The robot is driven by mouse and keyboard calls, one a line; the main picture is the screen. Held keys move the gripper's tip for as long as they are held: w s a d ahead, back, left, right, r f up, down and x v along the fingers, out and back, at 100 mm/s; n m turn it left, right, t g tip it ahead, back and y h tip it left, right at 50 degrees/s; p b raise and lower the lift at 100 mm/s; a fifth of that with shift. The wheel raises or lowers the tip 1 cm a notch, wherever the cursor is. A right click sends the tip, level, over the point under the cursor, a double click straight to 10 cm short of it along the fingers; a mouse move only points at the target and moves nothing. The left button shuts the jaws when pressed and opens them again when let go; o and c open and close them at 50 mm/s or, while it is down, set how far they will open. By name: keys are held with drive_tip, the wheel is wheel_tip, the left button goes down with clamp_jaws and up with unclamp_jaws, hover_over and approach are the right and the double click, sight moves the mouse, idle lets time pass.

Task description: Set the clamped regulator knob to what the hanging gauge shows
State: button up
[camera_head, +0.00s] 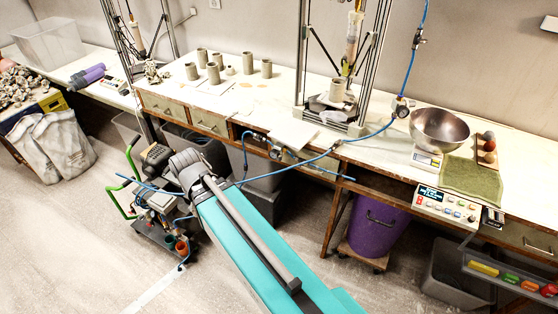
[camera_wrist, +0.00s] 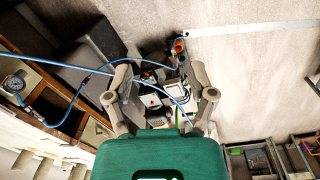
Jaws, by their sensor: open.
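The regulator (camera_head: 276,152) sits at the front edge of the bench, with blue hose running to it. Its knob is too small to make out. A small round gauge (camera_head: 401,107) hangs on the blue hose over the bench at right; its reading is illegible.
A cart (camera_head: 158,205) with green handles stands on the floor left of my arm. The bench (camera_head: 385,145) carries grey clay cylinders (camera_head: 214,74), a metal bowl (camera_head: 440,128) and a green cloth (camera_head: 470,178). Blue hose (camera_head: 315,158) crosses before the bench. A purple bin (camera_head: 375,228) stands below.

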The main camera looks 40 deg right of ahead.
drive_tip(key=w+d+f+n+h+b, duration=0.3)
drive_tip(key=w+d+f+h+b, duration=0.1)
drive_tip(key=d+f+b, duration=0.25)
drive_tip(key=w+d+f+n+h+b, duration=0.3)
drive_tip(key=w+d+f+b, duration=0.15)
drive_tip(key=d+b, duration=0.35)
drive_tip(key=n+h+b, duration=1)
drive_tip(key=n+b, duration=0.1)
drive_tip(key=b, duration=0.9)
approach(280, 160)
drive_tip(key=a, duration=0.3)
drive_tip(key=shift+w+a+r, duration=0.2)
drive_tip(key=shift+w+r, duration=0.2)
drive_tip(key=shift+d, duration=0.1)
drive_tip(key=d, duration=1.3)
drive_tip(key=shift+d, duration=0.35)
